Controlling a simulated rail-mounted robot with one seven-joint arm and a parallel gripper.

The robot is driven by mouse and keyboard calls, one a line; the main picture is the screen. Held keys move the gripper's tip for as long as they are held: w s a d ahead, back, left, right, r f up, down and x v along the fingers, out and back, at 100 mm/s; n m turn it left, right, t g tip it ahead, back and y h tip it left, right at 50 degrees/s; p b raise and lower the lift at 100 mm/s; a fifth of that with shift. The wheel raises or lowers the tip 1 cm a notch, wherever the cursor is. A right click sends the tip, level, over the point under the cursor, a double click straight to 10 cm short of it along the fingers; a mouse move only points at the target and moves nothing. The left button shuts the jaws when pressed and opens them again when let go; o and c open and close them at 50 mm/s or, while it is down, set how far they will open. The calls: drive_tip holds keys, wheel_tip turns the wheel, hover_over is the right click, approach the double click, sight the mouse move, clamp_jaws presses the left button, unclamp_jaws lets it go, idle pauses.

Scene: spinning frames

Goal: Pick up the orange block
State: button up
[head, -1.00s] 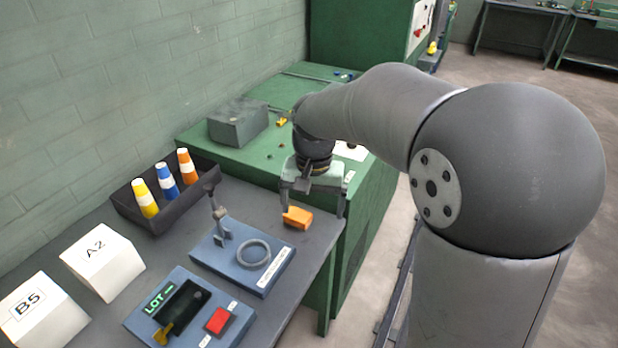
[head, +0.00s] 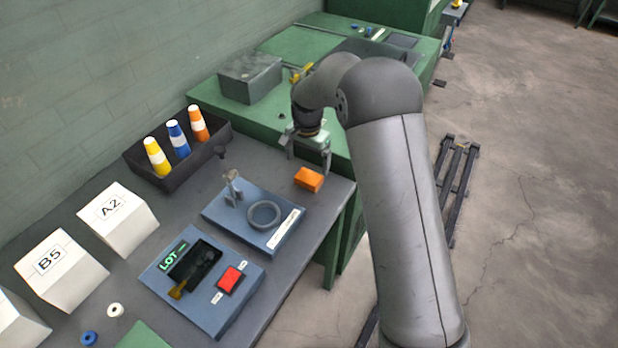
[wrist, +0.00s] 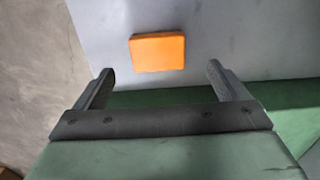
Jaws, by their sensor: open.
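The orange block (head: 309,179) lies on the grey table near its right edge, to the right of the blue plate with the ring. My gripper (head: 308,165) is open and empty, just behind and above the block in the head view. In the wrist view the block (wrist: 158,52) lies on the grey surface beyond the fingertips of my gripper (wrist: 160,82), roughly centred between the two fingers and apart from both.
A blue plate (head: 225,217) with a grey ring (head: 264,214) and an upright post stands left of the block. A dark tray (head: 140,171) holds yellow, blue and orange-striped bobbins. A green cabinet (head: 262,127) with a grey box (head: 250,77) stands behind. White boxes labelled A2 (head: 135,225) and B5 sit at left.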

sight(309, 176)
drive_tip(key=shift+d+f+p, duration=0.2)
drive_tip(key=shift+f+p, duration=0.8)
drive_tip(key=shift+f, duration=2.55)
drive_tip(key=c, duration=1.2)
drive_tip(key=shift+r, duration=0.1)
drive_tip(key=shift+r, duration=0.65)
drive_tip(key=s+d+r+b, duration=0.1)
drive_tip(key=s+r, duration=0.3)
drive_tip(key=s+d+r+b, duration=0.1)
drive_tip(key=s+r+b, duration=0.1)
drive_tip(key=s, duration=0.3)
drive_tip(key=s+d+r+b, duration=0.1)
drive_tip(key=s+r, duration=0.3)
drive_tip(key=r, duration=0.1)
drive_tip(key=shift+s+d+r+b, duration=0.1)
drive_tip(key=shift+s+r+b, duration=0.2)
drive_tip(key=shift+s, duration=0.1)
